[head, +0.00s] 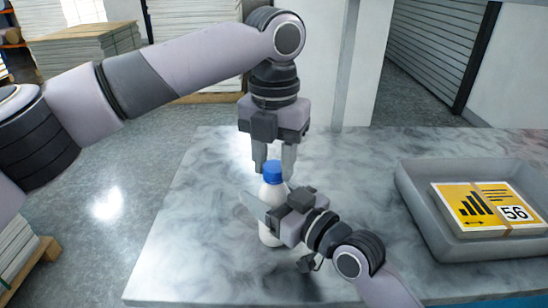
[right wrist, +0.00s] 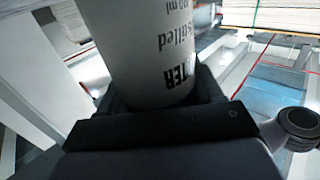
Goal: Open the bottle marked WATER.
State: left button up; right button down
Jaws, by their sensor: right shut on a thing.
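A white bottle (head: 267,238) with a blue cap (head: 272,172) stands upright on the marbled table. My right gripper (head: 262,212) is shut on its body from the right and hides part of it. In the right wrist view the white bottle (right wrist: 140,45) sits between the fingers, with upside-down print ending in "TER"; the rest of the word is out of sight. My left gripper (head: 273,163) points down over the bottle. Its fingers are apart, with the top of the cap between or just below their tips; contact cannot be made out.
A grey tray (head: 412,207) on the right of the marbled table (head: 190,220) holds a yellow-labelled stack (head: 480,208) marked 56. The table's left part is clear. Stacked sheets on pallets (head: 85,50) stand on the floor behind.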

pick_arm(q)
jog(key=n, duration=0.9)
jog(key=shift+n, duration=0.3)
jog(key=n, duration=0.4)
jog(key=shift+n, duration=0.4)
jog(key=n, duration=0.6)
jog(key=shift+n, duration=0.3)
jog(key=n, duration=0.3)
jog(key=shift+r, duration=0.1)
jog(key=n, duration=0.4)
jog(key=shift+n, duration=0.4)
jog(key=n, duration=1.2)
jog(key=shift+n, duration=0.3)
jog(key=n, duration=1.2)
jog(key=shift+r+n, duration=0.1)
jog(key=shift+n, duration=0.3)
jog(key=shift+r, duration=0.2)
